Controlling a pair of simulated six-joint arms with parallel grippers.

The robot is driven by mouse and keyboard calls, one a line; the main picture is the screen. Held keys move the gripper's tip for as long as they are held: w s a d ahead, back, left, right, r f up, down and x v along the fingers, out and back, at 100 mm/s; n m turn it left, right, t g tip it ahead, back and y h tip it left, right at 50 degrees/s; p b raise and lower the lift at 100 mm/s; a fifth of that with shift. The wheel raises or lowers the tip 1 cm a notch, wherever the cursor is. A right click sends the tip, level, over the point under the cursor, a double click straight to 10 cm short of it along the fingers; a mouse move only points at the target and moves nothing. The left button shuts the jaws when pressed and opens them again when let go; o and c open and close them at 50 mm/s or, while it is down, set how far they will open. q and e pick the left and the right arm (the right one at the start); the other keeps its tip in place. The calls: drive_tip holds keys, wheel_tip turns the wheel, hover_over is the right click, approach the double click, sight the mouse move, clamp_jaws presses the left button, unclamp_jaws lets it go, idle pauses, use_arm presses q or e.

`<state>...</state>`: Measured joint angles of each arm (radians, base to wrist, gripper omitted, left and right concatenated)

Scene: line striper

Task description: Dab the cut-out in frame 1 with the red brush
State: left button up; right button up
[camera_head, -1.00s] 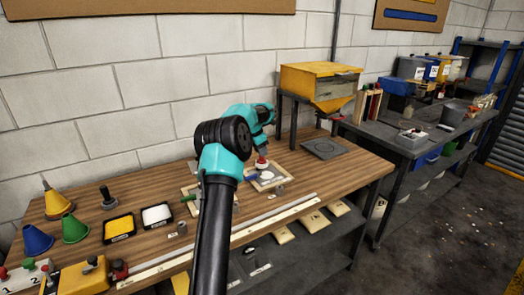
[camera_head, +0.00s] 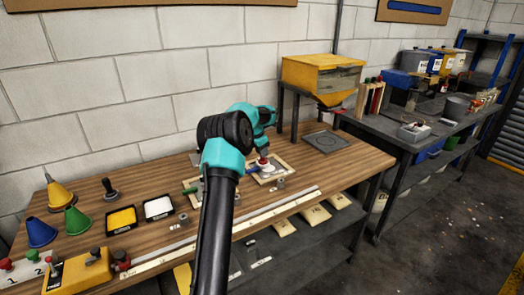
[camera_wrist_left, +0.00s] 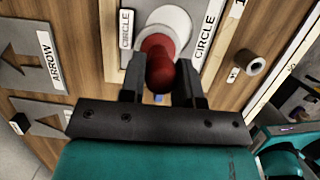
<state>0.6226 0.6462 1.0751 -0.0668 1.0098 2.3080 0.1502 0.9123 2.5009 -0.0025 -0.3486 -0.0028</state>
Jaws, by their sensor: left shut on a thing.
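My left gripper (camera_head: 264,153) is shut on the red brush (camera_head: 262,162), and in the left wrist view the fingers (camera_wrist_left: 160,82) grip both sides of its red handle (camera_wrist_left: 158,62). The brush is over the wooden frame with the stencil labelled CIRCLE (camera_head: 281,166), which also shows in the left wrist view (camera_wrist_left: 206,40). A round white and grey area (camera_wrist_left: 177,20) shows beyond the handle. I cannot tell whether the brush touches the stencil. The handle hides part of the round area. The ARROW stencil (camera_wrist_left: 22,62) lies beside it. My right gripper is out of view.
A yellow paint tray (camera_head: 121,219) and a white one (camera_head: 158,208) lie on the left of the bench, near coloured funnels (camera_head: 77,222). A long ruler (camera_head: 230,237) runs along the front edge. A yellow hopper (camera_head: 322,76) stands at the back right, beside a dark plate (camera_head: 326,141).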

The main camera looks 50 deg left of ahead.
use_arm(q)
drive_tip(key=shift+f, duration=0.5)
idle(0.9)
drive_tip(key=shift+r, duration=0.1)
drive_tip(key=shift+r, duration=2.2)
drive_tip(key=shift+r, duration=2.5)
